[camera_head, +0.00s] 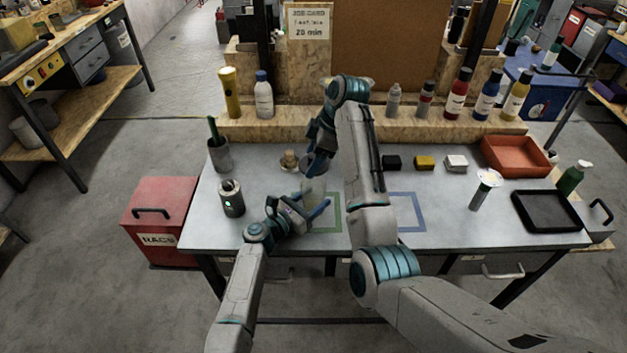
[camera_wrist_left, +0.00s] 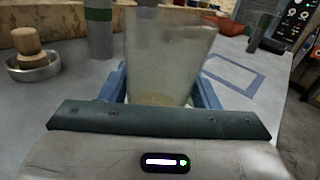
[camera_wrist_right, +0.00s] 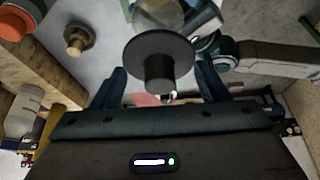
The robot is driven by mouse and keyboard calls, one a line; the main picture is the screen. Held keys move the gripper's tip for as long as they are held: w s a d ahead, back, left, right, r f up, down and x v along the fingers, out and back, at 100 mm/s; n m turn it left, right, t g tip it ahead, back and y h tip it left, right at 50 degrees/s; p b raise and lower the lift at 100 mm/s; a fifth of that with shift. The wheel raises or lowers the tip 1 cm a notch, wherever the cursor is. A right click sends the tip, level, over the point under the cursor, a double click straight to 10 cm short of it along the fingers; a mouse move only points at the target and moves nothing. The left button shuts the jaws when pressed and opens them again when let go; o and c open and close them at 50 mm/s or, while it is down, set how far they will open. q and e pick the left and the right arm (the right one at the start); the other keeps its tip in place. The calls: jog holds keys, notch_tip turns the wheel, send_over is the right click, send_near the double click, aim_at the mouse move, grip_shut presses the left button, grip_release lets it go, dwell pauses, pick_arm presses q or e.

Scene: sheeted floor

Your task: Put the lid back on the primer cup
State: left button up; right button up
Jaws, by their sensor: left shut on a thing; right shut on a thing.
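The lid (camera_wrist_right: 154,52) is a dark round disc with a knob. My right gripper (camera_wrist_right: 160,88) is shut on the lid by the knob. In the right wrist view the lid is in front of the cup and covers part of it. In the head view the lid (camera_head: 313,165) is above the cup, apparently apart from it.
A brush or stopper in a small dish (camera_head: 289,161) stands just left of the lid. A dark canister (camera_head: 231,198) and a grey pot (camera_head: 219,155) stand farther left. A blue outlined square (camera_head: 408,226) is clear at right. A red tray (camera_head: 515,156) and black tray (camera_head: 546,211) lie far right.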

jog(key=shift+f, duration=1.85)
jog(key=shift+f, duration=0.9)
jog(key=shift+f, duration=0.6)
jog(key=o, duration=1)
jog(key=shift+r, duration=0.1)
jog(key=v, duration=0.7)
jog(key=shift+d+r, duration=0.1)
jog(key=shift+r, duration=0.05)
